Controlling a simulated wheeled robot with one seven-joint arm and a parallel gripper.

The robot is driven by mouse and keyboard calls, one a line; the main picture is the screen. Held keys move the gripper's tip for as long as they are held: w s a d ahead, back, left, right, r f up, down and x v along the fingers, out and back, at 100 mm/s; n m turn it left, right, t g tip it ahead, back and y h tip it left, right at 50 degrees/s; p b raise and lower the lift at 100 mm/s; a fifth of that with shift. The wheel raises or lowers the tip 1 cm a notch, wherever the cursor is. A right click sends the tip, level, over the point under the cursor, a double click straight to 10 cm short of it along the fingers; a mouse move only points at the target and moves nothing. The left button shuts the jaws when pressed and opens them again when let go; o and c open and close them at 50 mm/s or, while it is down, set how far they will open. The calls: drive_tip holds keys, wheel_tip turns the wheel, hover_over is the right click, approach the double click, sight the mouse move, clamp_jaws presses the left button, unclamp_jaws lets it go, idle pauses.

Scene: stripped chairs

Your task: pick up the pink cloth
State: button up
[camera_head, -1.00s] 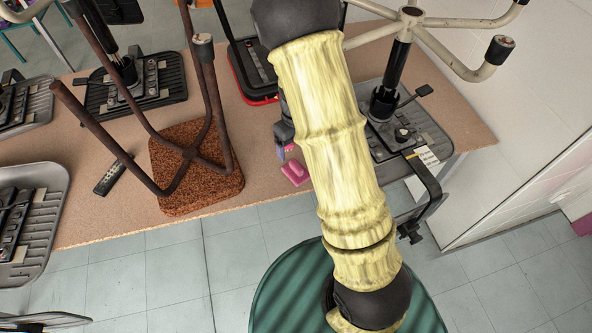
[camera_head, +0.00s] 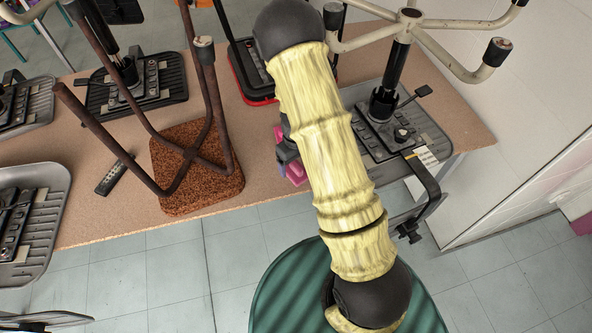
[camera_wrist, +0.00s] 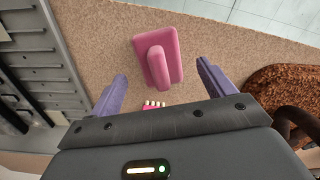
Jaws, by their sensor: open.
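In the head view the pink cloth (camera_head: 296,173) shows near the table's front edge, partly behind my gripper. My gripper (camera_wrist: 162,72) is open and empty, its two purple fingers pointing toward the cloth, which appears between and beyond their tips. In the head view my gripper (camera_head: 283,165) is mostly hidden by my arm. I cannot tell its exact height above the table.
A small pink item with white marks (camera_wrist: 153,107) lies near the cloth. An upturned stool with a brown seat (camera_head: 196,195) stands to the left. An upturned grey chair (camera_head: 432,142) is to the right. A dark remote-like object (camera_head: 114,175) lies farther left. Bare tabletop surrounds the cloth.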

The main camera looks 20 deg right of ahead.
sight(296, 165)
drive_tip(key=shift+w+f, duration=0.1)
drive_tip(key=shift+f, duration=1.8)
drive_tip(key=c, duration=1.1)
drive_tip(key=shift+c, duration=0.2)
drive_tip(key=shift+r, duration=0.15)
wheel_tip(296, 165, up, 10)
drive_tip(key=shift+f, duration=0.1)
